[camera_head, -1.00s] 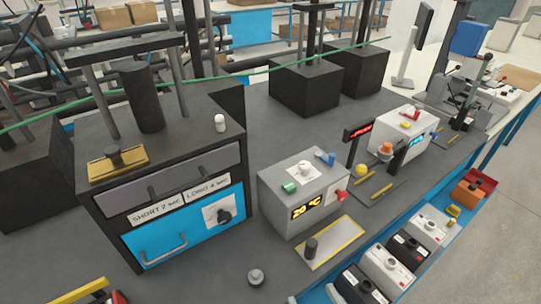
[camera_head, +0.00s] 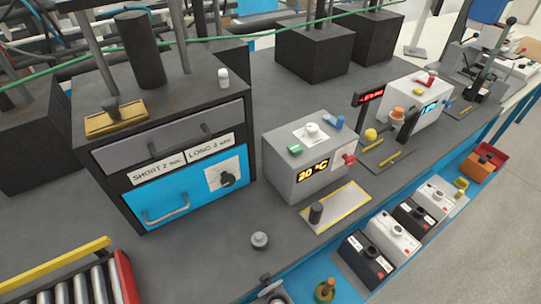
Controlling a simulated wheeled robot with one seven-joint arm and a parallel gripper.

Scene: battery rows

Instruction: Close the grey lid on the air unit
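No label in view names an air unit, so I cannot tell for certain which machine it is. A large black cabinet (camera_head: 190,97) at the left has a grey handled panel (camera_head: 166,150) across its upper front. Below that are labels reading SHORT and LONG, then a blue front panel (camera_head: 170,208) with a handle and a dark knob. I cannot tell whether the grey panel is a lid or a drawer. A grey box (camera_head: 283,170) with a 20 °C display stands right of the cabinet. My gripper is not in view.
A grey knob (camera_head: 260,240) stands on the dark bench before the cabinet. A yellow-edged plate (camera_head: 338,207) lies before the grey box. A roller rack (camera_head: 90,285) is at lower left. Several black and white boxes line the blue front ledge. A green cable (camera_head: 225,36) crosses behind.

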